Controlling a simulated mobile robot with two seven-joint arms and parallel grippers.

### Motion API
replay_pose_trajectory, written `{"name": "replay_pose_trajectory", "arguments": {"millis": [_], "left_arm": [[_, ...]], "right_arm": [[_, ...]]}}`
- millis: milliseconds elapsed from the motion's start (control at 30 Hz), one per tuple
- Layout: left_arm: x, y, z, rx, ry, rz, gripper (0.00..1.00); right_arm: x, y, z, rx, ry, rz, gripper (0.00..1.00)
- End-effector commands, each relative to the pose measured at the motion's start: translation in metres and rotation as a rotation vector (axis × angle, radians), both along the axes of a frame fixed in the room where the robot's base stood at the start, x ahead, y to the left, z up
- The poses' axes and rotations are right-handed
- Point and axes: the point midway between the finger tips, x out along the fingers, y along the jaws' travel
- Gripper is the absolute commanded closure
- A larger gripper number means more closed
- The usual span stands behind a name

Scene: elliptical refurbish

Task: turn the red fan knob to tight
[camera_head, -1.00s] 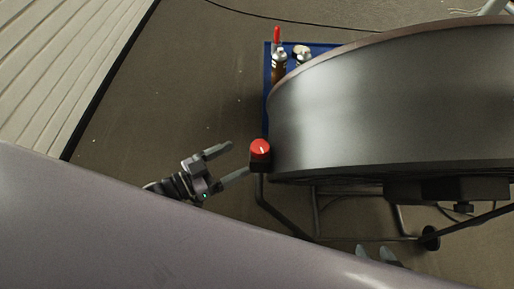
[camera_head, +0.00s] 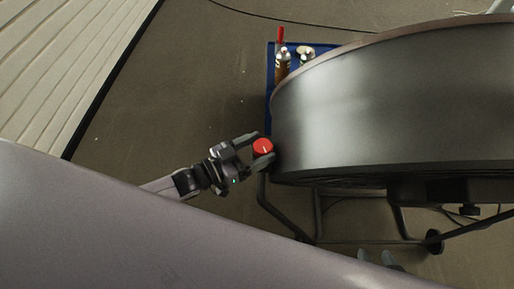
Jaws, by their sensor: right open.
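The red fan knob (camera_head: 263,146) is round with a white pointer line and sits at the left edge of the big dark fan drum (camera_head: 380,110). My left gripper (camera_head: 259,148) has one finger above the knob and the other along its lower side, so the knob is between the fingertips. I cannot tell whether the fingers press on it. The lower finger hides part of the knob's black base. My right gripper (camera_head: 377,261) shows only its open fingertips at the bottom, below the fan; the rest is hidden behind my own body.
The fan stands on a black tube frame (camera_head: 317,215) with a wheel (camera_head: 434,242). A blue tray (camera_head: 270,70) with a spray can (camera_head: 282,66) and other small items is behind the drum. The floor (camera_head: 170,100) to the left is clear.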

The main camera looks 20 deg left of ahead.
Motion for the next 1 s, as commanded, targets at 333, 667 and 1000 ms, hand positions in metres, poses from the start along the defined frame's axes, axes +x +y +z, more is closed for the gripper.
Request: {"name": "replay_pose_trajectory", "arguments": {"millis": [333, 667, 1000], "left_arm": [[0.001, 0.001, -0.001, 0.002, -0.005, -0.019, 0.76], [0.004, 0.002, -0.001, 0.003, -0.013, -0.205, 0.76], [0.006, 0.003, 0.000, 0.000, -0.008, -0.377, 0.76]], "right_arm": [[0.000, 0.000, -0.003, 0.000, 0.000, 0.000, 0.52], [0.003, 0.007, -0.012, -0.001, -0.017, 0.019, 0.52], [0.015, 0.023, 0.000, 0.011, -0.073, 0.055, 0.52]]}}
